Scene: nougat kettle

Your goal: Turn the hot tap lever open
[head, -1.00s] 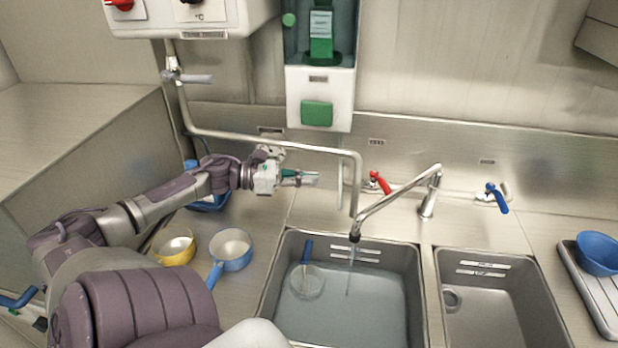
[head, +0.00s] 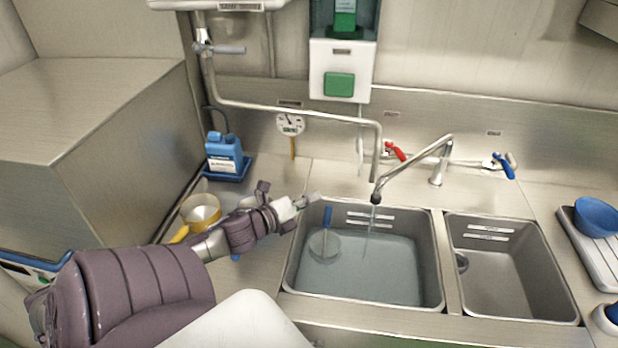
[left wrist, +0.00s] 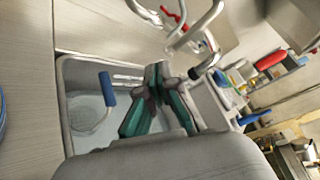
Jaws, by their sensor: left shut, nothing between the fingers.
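The hot tap lever (head: 396,151) is red and sits on the back ledge behind the left basin, slanting down to the right. It also shows at the top of the left wrist view (left wrist: 181,13). The blue lever (head: 503,165) is farther right. The bent metal spout (head: 412,171) reaches over the left basin, with a thin water-like streak below its tip. My left gripper (head: 314,198) is over the left basin's back-left corner, apart from the red lever and to its lower left. Its fingers (left wrist: 158,75) are shut and empty. My right gripper is out of view.
The left basin (head: 436,262) holds water and a blue-handled strainer (head: 326,235). An empty basin (head: 510,270) is to the right. A vertical pipe end (head: 378,165) hangs just left of the red lever. A blue bottle (head: 224,153) and yellow pan (head: 201,209) stand left.

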